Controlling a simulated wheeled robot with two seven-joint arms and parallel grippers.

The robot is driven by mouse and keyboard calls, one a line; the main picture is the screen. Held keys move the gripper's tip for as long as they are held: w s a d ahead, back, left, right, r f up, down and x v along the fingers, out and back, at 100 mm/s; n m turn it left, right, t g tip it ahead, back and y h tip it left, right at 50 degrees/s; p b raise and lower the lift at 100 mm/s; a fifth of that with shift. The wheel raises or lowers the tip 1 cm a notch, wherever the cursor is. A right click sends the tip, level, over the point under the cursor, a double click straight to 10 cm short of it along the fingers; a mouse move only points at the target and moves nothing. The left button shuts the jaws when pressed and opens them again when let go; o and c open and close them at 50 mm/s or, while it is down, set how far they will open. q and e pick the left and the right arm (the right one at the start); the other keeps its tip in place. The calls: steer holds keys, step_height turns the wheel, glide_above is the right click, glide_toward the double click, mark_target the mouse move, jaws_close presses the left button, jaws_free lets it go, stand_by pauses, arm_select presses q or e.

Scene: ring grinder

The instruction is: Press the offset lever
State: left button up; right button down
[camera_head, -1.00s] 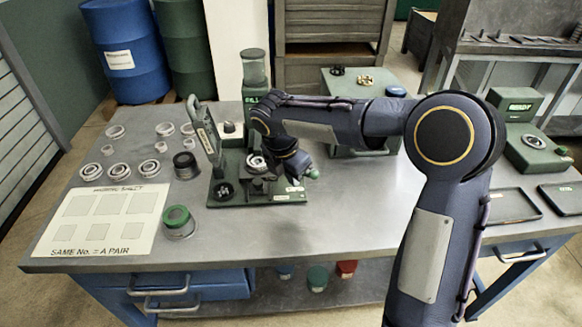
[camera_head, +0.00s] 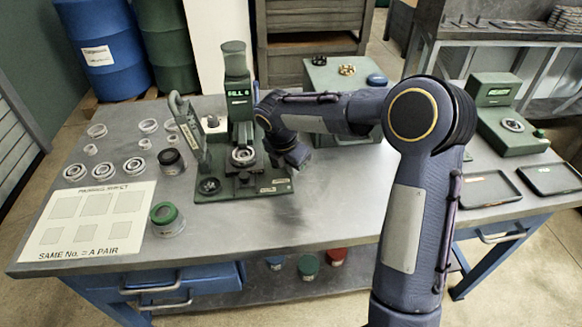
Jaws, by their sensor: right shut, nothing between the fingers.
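The green gauge stand (camera_head: 240,110) is on the grey workbench, with a lit green display and a ring seated on its base plate. A long grey lever-like handle (camera_head: 190,132) with a label rises on its left side. No part is clearly readable as the offset lever. My right gripper (camera_head: 290,161) is shut and empty, pointing down at the right side of the stand. It covers part of the base there, and whether it touches anything cannot be told. My left gripper is out of view.
Several loose rings (camera_head: 104,168) lie on the bench at left, near a marking sheet (camera_head: 85,222) and a green-topped pot (camera_head: 166,218). A green box (camera_head: 340,78) stands behind my right arm. Dark trays (camera_head: 478,188) lie at right. The front middle of the bench is clear.

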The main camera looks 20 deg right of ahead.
steer(key=shift+d+n+p, duration=0.2)
steer(key=shift+n+p, duration=0.1)
steer(key=shift+d, duration=0.15)
steer(key=shift+w+d+r+n+t+p, duration=0.15)
steer(key=shift+d+n+p, duration=0.1)
steer(key=shift+n+p, duration=0.35)
steer(key=shift+w+d+n+t+p, duration=0.1)
steer(key=shift+d+n+t+p, duration=0.1)
steer(key=shift+n+p, duration=0.35)
steer(key=d+n+p, duration=0.1)
steer(key=p, duration=0.1)
steer(key=w+n+y+p, duration=0.1)
steer(key=n, duration=0.1)
steer(key=shift+w+d+n+t+p, duration=0.2)
steer(key=shift+d+n+t+p, duration=0.05)
steer(key=shift+d+p, duration=0.15)
steer(key=shift+w+d+n+p, duration=0.2)
steer(key=shift+w+n+p, duration=0.15)
steer(key=shift+n+p, duration=0.3)
steer(key=shift+w+d+p, duration=0.2)
steer(key=shift+w+p, duration=0.1)
steer(key=shift+w, duration=0.15)
steer(key=shift+w+d, duration=0.25)
steer(key=shift+w, duration=0.45)
steer(key=shift+w+f, duration=0.1)
steer(key=shift+f, duration=0.1)
